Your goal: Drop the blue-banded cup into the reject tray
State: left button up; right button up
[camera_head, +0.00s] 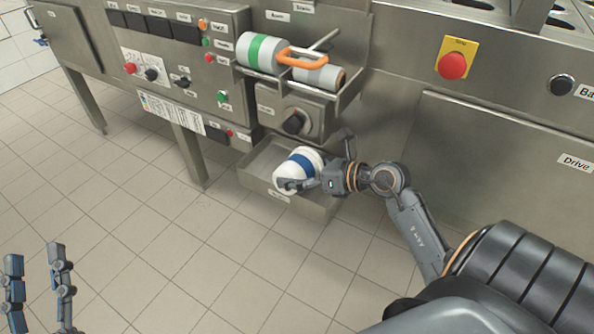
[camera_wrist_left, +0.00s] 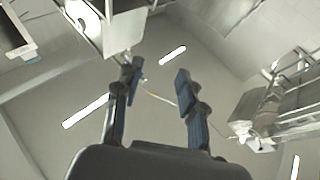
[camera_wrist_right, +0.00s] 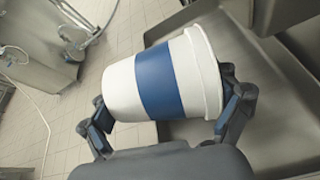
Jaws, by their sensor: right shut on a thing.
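The blue-banded cup (camera_head: 297,168) is white with a wide blue band and lies tilted on its side in my right gripper (camera_head: 311,168). In the right wrist view the cup (camera_wrist_right: 120,90) fills the space between both fingers of the right gripper (camera_wrist_right: 170,112), which press on it from either side. The cup is over the steel reject tray (camera_head: 318,205); the tray (camera_wrist_right: 170,28) also shows behind it in the right wrist view. I cannot tell whether the cup touches the tray. My left gripper (camera_head: 38,275) is open and empty at the lower left; its fingers (camera_wrist_left: 155,90) stand apart.
A green-banded roll or cup (camera_head: 258,52) and an orange handle (camera_head: 302,57) sit on a shelf above the tray. A dark knob (camera_head: 293,123) is between them. A red stop button (camera_head: 453,65) is on the panel. The tiled floor on the left is clear.

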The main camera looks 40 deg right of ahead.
pick_arm(q)
jog(key=shift+s+r, duration=0.1)
jog(key=shift+r, duration=0.25)
pick_arm(e)
jog(key=shift+f, duration=0.15)
jog(key=o, duration=0.5)
